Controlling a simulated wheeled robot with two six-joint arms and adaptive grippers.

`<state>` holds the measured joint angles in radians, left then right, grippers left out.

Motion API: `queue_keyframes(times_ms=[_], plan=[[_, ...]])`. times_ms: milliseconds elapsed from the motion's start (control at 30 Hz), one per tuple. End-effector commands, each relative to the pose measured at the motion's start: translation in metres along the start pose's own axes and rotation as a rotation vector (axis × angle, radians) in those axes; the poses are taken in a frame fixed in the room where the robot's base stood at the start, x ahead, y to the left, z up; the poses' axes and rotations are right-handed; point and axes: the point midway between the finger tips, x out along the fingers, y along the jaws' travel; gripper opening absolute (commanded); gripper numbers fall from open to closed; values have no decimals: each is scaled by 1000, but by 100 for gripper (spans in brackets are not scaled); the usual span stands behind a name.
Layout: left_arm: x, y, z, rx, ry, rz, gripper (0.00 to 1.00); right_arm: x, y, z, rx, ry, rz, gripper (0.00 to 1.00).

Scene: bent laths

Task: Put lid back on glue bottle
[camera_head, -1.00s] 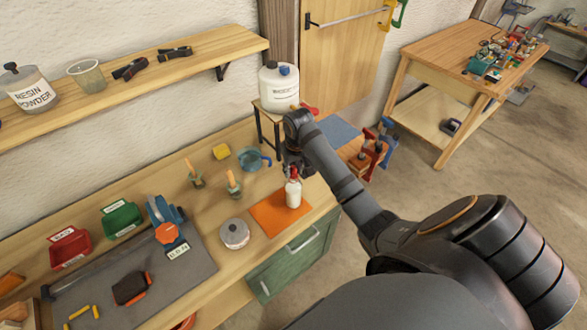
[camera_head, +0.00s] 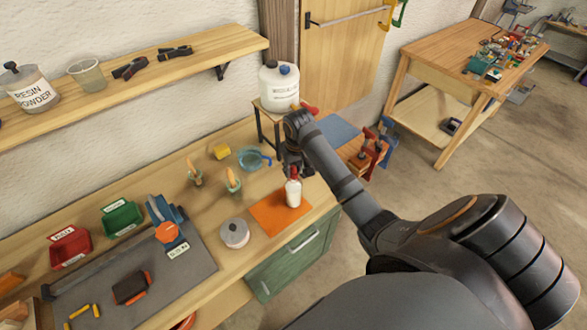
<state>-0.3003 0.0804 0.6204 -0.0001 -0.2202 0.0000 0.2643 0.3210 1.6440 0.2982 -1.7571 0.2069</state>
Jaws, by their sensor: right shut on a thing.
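The white glue bottle (camera_head: 293,193) stands upright on an orange mat (camera_head: 268,212) near the bench's front right corner. A red lid (camera_head: 295,172) is at the top of the bottle, between my right gripper's fingertips. My right gripper (camera_head: 294,170) comes down from above and is shut on the lid. The lid looks in line with the bottle's neck; whether it is seated there is too small to tell. My left gripper is not in view.
A round grey-lidded pot (camera_head: 235,234) stands left of the mat. A blue clear cup (camera_head: 251,158), a yellow piece (camera_head: 222,152) and two small pots with brushes (camera_head: 233,182) stand behind. A white canister (camera_head: 279,88) is at the back.

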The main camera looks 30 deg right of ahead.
Motion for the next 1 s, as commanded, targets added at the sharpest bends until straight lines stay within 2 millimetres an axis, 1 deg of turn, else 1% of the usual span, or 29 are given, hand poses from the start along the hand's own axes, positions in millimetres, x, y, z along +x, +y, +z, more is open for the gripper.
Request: queue_keyframes(times_ms=[167,200,300,400,600,667,767,800,1000], plan=[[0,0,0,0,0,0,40,0,0,0,0,0,0,18],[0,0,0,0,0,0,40,0,0,0,0,0,0,31],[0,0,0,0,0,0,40,0,0,0,0,0,0,44],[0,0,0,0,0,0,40,0,0,0,0,0,0,56],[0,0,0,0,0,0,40,0,0,0,0,0,0,56],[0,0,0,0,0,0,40,0,0,0,0,0,0,63],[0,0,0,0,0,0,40,0,0,0,0,0,0,76],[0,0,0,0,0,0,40,0,0,0,0,0,0,79],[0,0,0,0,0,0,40,0,0,0,0,0,0,79]])
